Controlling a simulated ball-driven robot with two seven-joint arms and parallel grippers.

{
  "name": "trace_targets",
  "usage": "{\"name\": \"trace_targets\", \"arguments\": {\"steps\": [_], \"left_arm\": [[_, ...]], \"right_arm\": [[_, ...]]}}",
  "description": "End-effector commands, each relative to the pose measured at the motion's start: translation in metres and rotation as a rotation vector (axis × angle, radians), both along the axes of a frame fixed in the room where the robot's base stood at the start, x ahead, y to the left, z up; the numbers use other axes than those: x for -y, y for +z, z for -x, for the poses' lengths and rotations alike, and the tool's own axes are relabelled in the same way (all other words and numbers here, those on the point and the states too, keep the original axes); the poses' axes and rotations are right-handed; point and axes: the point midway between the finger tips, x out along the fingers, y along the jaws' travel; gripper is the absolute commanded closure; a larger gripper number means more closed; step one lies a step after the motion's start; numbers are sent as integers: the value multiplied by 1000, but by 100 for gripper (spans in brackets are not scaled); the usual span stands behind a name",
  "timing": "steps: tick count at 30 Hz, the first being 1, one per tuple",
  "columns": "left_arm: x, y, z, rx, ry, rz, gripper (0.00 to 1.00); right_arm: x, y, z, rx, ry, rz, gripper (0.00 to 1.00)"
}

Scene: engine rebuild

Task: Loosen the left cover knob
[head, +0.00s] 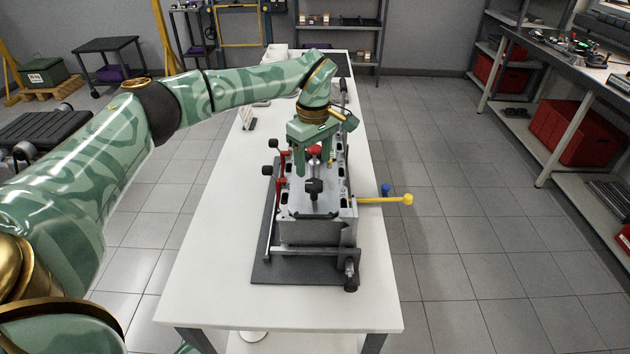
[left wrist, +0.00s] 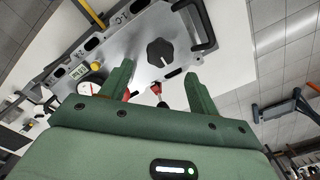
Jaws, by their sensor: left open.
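A grey engine block (head: 318,232) with a flat metal cover stands on the white table. A black lobed knob (head: 313,187) stands upright on the cover toward its near end. In the left wrist view a black knob (left wrist: 160,52) sits on the grey cover plate (left wrist: 118,48), just beyond my fingertips; I cannot tell which cover knob is the left one. My left gripper (head: 313,168) is above the block, pointing down, behind the near knob. Its two green fingers (left wrist: 159,80) are apart with nothing between them. My right gripper is not in view.
Red clamps with black knobs (head: 266,171) stand along the block's left side. A yellow-ended lever (head: 408,199) sticks out right past the white table (head: 210,270). A black handle (left wrist: 200,24) rises from the cover. The table's near left part is clear.

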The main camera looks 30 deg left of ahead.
Motion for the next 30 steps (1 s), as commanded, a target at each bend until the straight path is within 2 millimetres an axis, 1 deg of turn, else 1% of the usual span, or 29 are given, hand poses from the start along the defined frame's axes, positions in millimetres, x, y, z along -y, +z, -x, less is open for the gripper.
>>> {"name": "trace_targets", "arguments": {"steps": [1, 3, 6, 9, 13, 20, 21, 23, 24, 25, 26, 30], "left_arm": [[0, -15, 1, -4, 1, 1, 39], [1, -29, 1, -3, 1, 1, 39], [1, -45, 0, -1, 1, 2, 39], [1, -55, 0, 0, 1, 1, 39], [1, -61, 0, 1, 0, 1, 39], [1, -61, 0, 2, 0, 1, 39], [1, -61, 0, 2, 0, 1, 44], [1, -61, 0, 2, 0, 1, 61], [1, -61, 0, 2, 0, 1, 72], [1, -61, 0, 2, 0, 1, 81], [1, -61, 0, 2, 0, 1, 84], [1, -61, 0, 1, 2, 1, 84]], "right_arm": [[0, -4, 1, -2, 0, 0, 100], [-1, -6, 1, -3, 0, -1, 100], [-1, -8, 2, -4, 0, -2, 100], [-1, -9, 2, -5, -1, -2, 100], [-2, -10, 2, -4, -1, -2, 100], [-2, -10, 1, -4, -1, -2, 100], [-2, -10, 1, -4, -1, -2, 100], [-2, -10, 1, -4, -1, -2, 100], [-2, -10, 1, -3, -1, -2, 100], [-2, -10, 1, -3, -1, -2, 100], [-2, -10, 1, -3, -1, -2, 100], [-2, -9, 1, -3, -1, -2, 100]]}}
